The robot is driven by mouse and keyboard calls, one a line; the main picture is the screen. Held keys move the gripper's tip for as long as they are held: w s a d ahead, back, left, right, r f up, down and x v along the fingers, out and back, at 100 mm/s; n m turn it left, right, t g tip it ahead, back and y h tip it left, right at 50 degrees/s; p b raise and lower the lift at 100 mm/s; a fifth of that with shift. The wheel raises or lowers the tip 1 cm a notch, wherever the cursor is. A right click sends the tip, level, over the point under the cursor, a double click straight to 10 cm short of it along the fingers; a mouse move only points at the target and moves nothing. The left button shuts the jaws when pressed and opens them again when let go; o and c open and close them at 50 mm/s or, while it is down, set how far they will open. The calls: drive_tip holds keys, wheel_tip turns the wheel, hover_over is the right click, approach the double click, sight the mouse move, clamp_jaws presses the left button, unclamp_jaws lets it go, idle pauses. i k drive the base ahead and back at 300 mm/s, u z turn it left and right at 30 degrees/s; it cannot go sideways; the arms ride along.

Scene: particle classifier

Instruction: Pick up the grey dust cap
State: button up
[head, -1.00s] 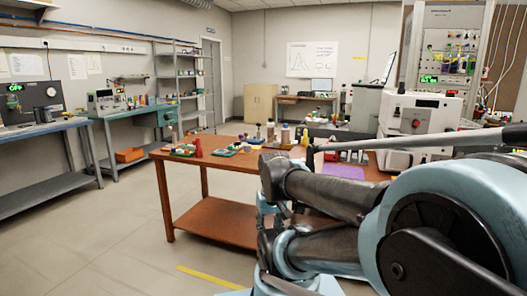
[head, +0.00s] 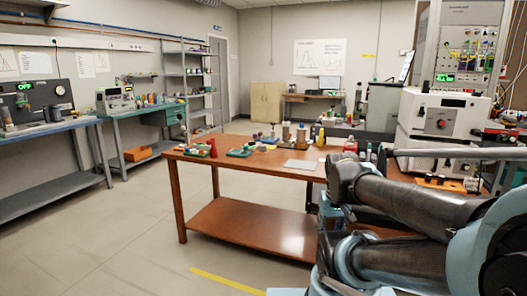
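I cannot pick out a grey dust cap for certain; the items on the brown table (head: 250,200) are too small to tell. A flat light grey sheet or plate (head: 301,164) lies near the table's right part, left of my arm. My arm crosses the lower right and hides the table's right end. My gripper is not visible; only arm links show.
Small coloured parts and a red cone-shaped bottle (head: 213,148) stand at the table's left end. Several bottles, one yellow (head: 321,136), stand along its back. A white instrument (head: 440,116) is at the right. Floor left of the table is clear.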

sight(262, 147)
drive_tip(key=z, duration=0.05)
drive_tip(key=i, duration=1.05)
drive_tip(key=u, duration=0.05)
